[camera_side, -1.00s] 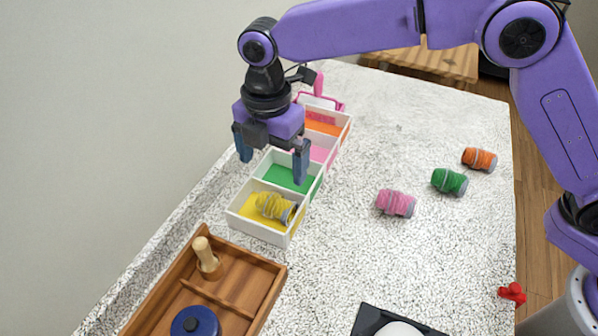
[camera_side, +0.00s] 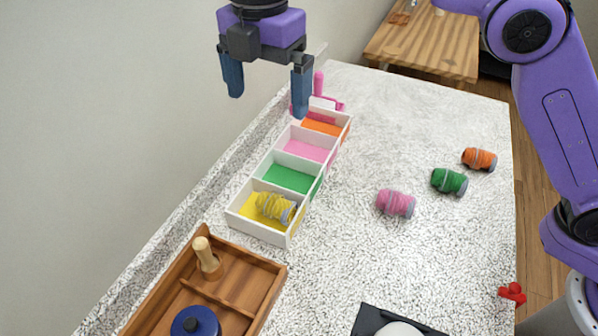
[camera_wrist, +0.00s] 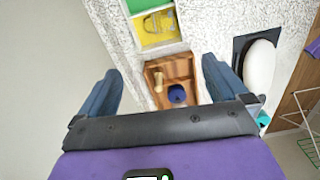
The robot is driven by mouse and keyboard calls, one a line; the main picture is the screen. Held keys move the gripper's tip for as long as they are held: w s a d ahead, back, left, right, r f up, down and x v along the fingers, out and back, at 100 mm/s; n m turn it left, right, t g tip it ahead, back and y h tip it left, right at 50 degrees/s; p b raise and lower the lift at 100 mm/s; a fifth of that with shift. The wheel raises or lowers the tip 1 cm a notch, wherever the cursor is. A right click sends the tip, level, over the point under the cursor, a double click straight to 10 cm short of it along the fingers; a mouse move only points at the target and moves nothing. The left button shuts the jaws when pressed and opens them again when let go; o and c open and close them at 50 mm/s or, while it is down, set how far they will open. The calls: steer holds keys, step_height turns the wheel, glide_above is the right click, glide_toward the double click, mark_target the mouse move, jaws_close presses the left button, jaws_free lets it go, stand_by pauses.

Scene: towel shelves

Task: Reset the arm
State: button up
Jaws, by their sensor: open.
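My gripper (camera_side: 266,92) is open and empty, high above the table at the upper left of the side view. In the wrist view its two blue fingers (camera_wrist: 160,85) stand wide apart with nothing between them near the tips. Below it in the side view is a white divided box (camera_side: 258,231) with yellow, green, pink and orange compartments. A yellow towel roll (camera_side: 272,206) lies in the yellow compartment. The other compartments look empty.
A pink roll (camera_side: 395,202), a green roll (camera_side: 449,181) and an orange roll (camera_side: 479,159) lie on the speckled table. A wooden tray (camera_side: 262,290) is at the front left, a black-edged item with a white top (camera_side: 398,328) at the front. A red object (camera_side: 512,292) lies at the right edge.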

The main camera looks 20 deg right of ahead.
stand_by(0.4)
steer(key=s+d+f+m, duration=0.4)
steer(key=s+d, duration=0.4)
steer(key=d, duration=0.4)
steer(key=s+d+f+m, duration=0.4)
steer(key=s+d, duration=0.4)
steer(key=d, duration=0.4)
steer(key=s+d+f+m, duration=0.4)
steer(key=s+d, duration=0.5)
steer(key=d, duration=0.4)
steer(key=shift+f+m, duration=0.2)
steer(key=shift+m, duration=0.6)
